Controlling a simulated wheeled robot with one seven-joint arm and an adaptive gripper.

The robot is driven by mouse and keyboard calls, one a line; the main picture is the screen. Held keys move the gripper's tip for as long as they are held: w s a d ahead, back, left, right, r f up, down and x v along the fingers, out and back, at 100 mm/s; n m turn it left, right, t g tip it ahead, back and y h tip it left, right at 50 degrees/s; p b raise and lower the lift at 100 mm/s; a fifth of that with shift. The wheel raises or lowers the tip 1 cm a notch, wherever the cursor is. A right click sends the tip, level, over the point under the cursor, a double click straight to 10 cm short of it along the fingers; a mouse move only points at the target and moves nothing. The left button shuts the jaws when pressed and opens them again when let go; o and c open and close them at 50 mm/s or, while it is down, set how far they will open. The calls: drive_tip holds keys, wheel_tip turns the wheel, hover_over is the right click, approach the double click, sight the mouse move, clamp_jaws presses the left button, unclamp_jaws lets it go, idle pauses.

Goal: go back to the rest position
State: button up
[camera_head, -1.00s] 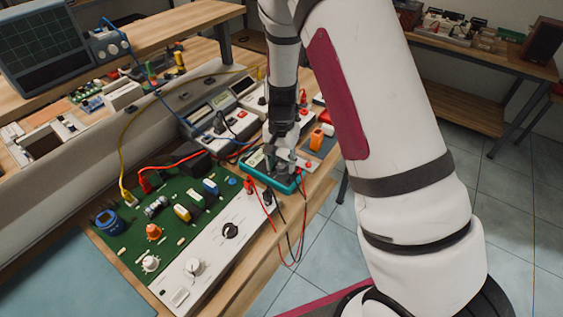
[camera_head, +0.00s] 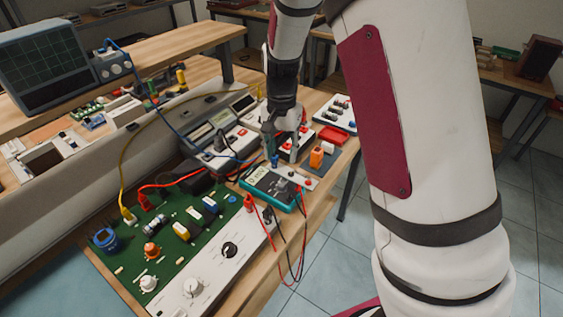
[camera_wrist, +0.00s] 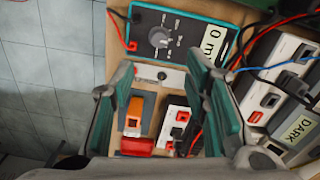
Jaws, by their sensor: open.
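My gripper (camera_head: 284,134) is at the end of my arm, above the workbench (camera_head: 323,188), near the teal-framed multimeter (camera_head: 268,187). In the wrist view my gripper (camera_wrist: 165,85) has its green-padded fingers spread apart, with nothing held between them. The multimeter (camera_wrist: 168,38) with its dial and display lies just beyond the fingertips in that view. An orange block (camera_wrist: 134,113) and a white module with red switches (camera_wrist: 178,122) show between the fingers. How high the fingers are above these is hard to tell.
A green circuit board (camera_head: 170,240) with coloured parts and a white control panel (camera_head: 215,270) lies at the front. Red and black leads hang over the bench edge. A shelf with an oscilloscope (camera_head: 42,60) stands at the left. Open tiled floor (camera_head: 335,250) is right of the bench.

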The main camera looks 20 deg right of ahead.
drive_tip(key=shift+r, duration=0.35)
drive_tip(key=s+r+n+t+y, duration=0.15)
drive_tip(key=s+r+n, duration=0.25)
drive_tip(key=s+r, duration=0.75)
drive_tip(key=s+r+n+t, duration=0.1)
drive_tip(key=s+r+n, duration=0.1)
drive_tip(key=s, duration=0.5)
drive_tip(key=s+r+n+t+h, duration=0.1)
drive_tip(key=s+r+n+t, duration=0.1)
drive_tip(key=s+r, duration=0.3)
drive_tip(key=s, duration=0.2)
drive_tip(key=shift+s+r+n, duration=0.3)
drive_tip(key=shift+s, duration=0.1)
drive_tip(key=shift+t+h, duration=0.25)
